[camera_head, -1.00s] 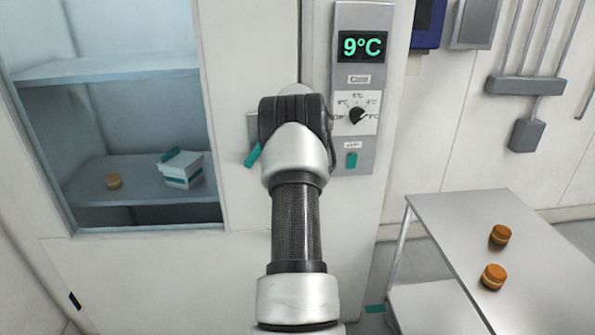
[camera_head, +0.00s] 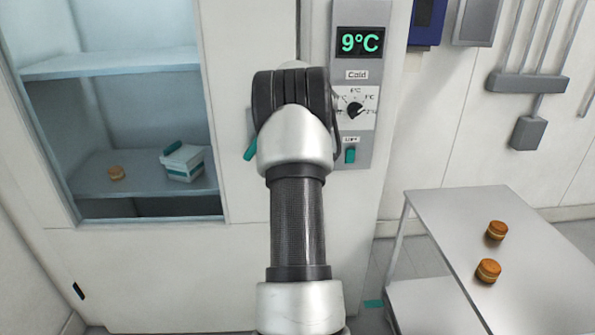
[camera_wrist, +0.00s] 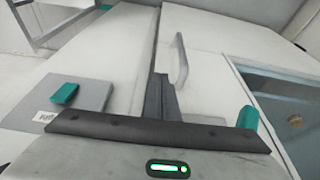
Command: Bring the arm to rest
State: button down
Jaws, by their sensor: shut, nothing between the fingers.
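My arm (camera_head: 297,215) reaches forward up the middle of the head view, towards the cabinet front. Its wrist hides my gripper there. In the wrist view my gripper (camera_wrist: 160,82) shows dark fingers together, with nothing between them. They are in front of the white cabinet front, near a pale upright handle (camera_wrist: 181,60). I cannot tell whether they touch anything.
The cabinet (camera_head: 100,270) has a window showing a round (camera_head: 116,173) and a white box (camera_head: 183,163) on a shelf. A control panel (camera_head: 360,100) reads 9°C, right of my wrist. A teal lever (camera_head: 250,150) is left of it. Two rounds stand on a table (camera_head: 450,225).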

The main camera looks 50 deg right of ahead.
jog(key=v, duration=0.5)
jog(key=shift+s+a, duration=0.15)
jog(key=shift+a, duration=0.05)
